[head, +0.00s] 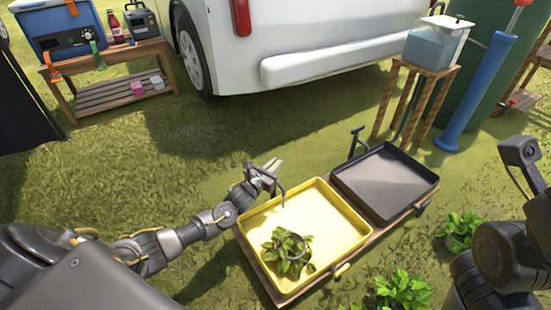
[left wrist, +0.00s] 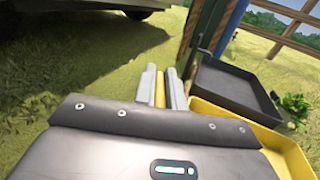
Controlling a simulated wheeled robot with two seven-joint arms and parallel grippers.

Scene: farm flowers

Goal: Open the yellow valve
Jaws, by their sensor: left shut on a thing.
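My left gripper (head: 270,168) is at the far left corner of the yellow tray (head: 308,205). In the left wrist view the fingers (left wrist: 162,86) are closed on a narrow yellow piece (left wrist: 160,90), which I take to be the yellow valve's handle. The rest of the valve is hidden behind the gripper, so how far it is turned cannot be told. A leafy plant (head: 288,251) sits in the yellow tray. My right arm is at the right edge of the head view, but its gripper does not show.
A black tray (head: 386,182) with a black valve (head: 357,141) stands beside the yellow tray. Behind are a water tank (head: 434,46) on a wooden stand and a white vehicle (head: 300,30). Potted plants (head: 403,290) stand in front. Grass left of the trays is clear.

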